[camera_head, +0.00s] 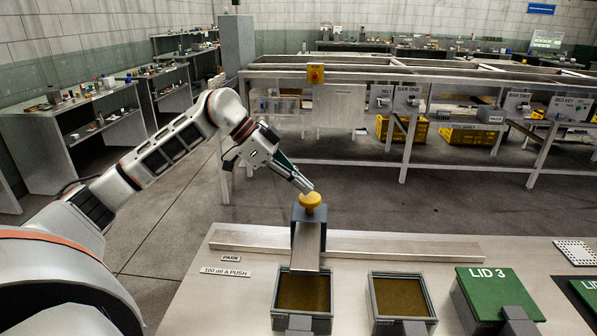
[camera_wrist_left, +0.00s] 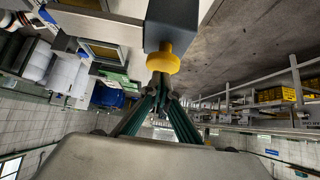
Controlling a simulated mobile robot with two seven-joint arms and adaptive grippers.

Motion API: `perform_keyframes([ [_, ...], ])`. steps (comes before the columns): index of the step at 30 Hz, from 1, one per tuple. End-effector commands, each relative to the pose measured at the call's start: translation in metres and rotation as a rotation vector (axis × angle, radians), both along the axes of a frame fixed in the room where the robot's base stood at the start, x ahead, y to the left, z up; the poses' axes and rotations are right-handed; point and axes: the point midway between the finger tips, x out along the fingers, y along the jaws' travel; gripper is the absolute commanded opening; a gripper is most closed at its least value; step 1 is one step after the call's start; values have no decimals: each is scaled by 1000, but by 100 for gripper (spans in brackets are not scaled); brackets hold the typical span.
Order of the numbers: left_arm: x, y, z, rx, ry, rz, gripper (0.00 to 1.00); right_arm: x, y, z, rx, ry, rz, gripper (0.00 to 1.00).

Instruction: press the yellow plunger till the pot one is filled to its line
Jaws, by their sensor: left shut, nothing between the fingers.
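The yellow plunger (camera_head: 310,202) is a round knob on top of a grey dispenser block (camera_head: 309,217) at the bench's middle. It also shows in the left wrist view (camera_wrist_left: 163,60), straight ahead of the fingertips. My left gripper (camera_head: 305,187) is shut and empty, its tips at the plunger's top; I cannot tell whether they touch it. A metal chute (camera_head: 308,245) slopes from the block to the left square pot (camera_head: 276,301), which holds brown material. No number shows on this pot, and I cannot make out a fill line. My right gripper is not in view.
Labels PARK (camera_head: 231,258) and 100 ml A PUSH (camera_head: 226,271) lie left. A low metal rail (camera_head: 390,246) runs behind the pots.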

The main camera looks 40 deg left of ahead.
Motion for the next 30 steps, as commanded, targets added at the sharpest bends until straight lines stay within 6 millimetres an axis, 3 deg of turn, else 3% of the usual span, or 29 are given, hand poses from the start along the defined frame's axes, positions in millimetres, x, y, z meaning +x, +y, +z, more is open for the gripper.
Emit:
perform_keyframes([
  [14, 0, 0, -8, 0, -1, -1, 0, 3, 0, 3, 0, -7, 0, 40],
  [22, -1, 0, -37, 0, 3, 0, 0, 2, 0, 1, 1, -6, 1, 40],
  [30, -1, 0, -40, 1, 4, 0, 0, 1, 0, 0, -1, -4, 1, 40],
])
